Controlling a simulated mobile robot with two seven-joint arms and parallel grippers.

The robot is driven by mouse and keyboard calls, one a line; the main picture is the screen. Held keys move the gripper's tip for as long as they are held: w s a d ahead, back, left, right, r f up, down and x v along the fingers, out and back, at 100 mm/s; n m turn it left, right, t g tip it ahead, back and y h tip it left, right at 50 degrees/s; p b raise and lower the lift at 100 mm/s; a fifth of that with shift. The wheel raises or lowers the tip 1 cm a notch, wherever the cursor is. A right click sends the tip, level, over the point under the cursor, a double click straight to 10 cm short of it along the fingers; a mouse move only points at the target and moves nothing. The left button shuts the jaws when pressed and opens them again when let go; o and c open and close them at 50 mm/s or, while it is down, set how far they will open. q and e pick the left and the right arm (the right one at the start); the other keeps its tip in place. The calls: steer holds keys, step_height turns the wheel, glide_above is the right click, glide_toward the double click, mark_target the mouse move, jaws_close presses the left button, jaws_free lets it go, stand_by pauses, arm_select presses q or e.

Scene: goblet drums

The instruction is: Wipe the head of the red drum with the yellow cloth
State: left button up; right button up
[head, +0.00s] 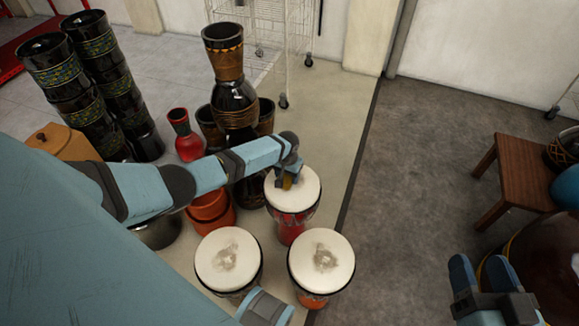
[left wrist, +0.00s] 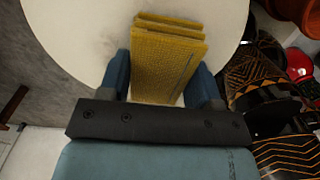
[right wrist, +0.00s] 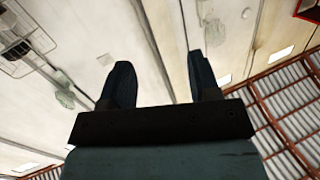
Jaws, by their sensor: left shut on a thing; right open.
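The red drum (head: 291,229) stands upright with a pale round head (head: 305,186) facing up. A faint grey smudge shows on that head in the left wrist view (left wrist: 106,45). My left gripper (head: 288,180) is over the drum head, shut on the folded yellow cloth (left wrist: 165,65). In the head view only a small bit of the cloth (head: 287,184) shows below the fingers. Whether the cloth touches the head I cannot tell. My right gripper (head: 484,275) is open and empty at the lower right, away from the drums; its fingers also show in the right wrist view (right wrist: 160,88).
Two more drums with smudged pale heads stand in front, one left (head: 228,258) and one right (head: 321,259). Dark stacked drums (head: 235,105), a small red drum (head: 186,140) and an orange one (head: 212,212) stand behind. A wooden stool (head: 520,165) is at right. The grey floor (head: 415,180) between is clear.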

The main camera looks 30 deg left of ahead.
arm_select(q)
steer(key=shift+f, duration=0.1)
steer(key=shift+s, duration=0.1)
steer(key=shift+r+p, duration=0.35)
steer(key=shift+p, duration=0.05)
steer(key=shift+r+p, duration=0.4)
step_height(320, 180, up, 3)
steer(key=p, duration=0.3)
steer(key=shift+r, duration=0.15)
steer(key=shift+r+p, duration=0.65)
steer(key=shift+p, duration=0.15)
arm_select(e)
steer(key=s+d+f+m+g+h, duration=0.1)
steer(key=d+f+h, duration=0.1)
steer(key=f, duration=0.5)
steer(key=s+d+f+m+g+h, duration=0.1)
steer(key=s+d+f+h, duration=0.1)
steer(key=f, duration=0.5)
steer(key=shift+s+d+g+h, duration=0.2)
steer(key=shift+d+g+h, duration=0.3)
steer(key=shift+d, duration=0.4)
steer(key=shift+r, duration=0.1)
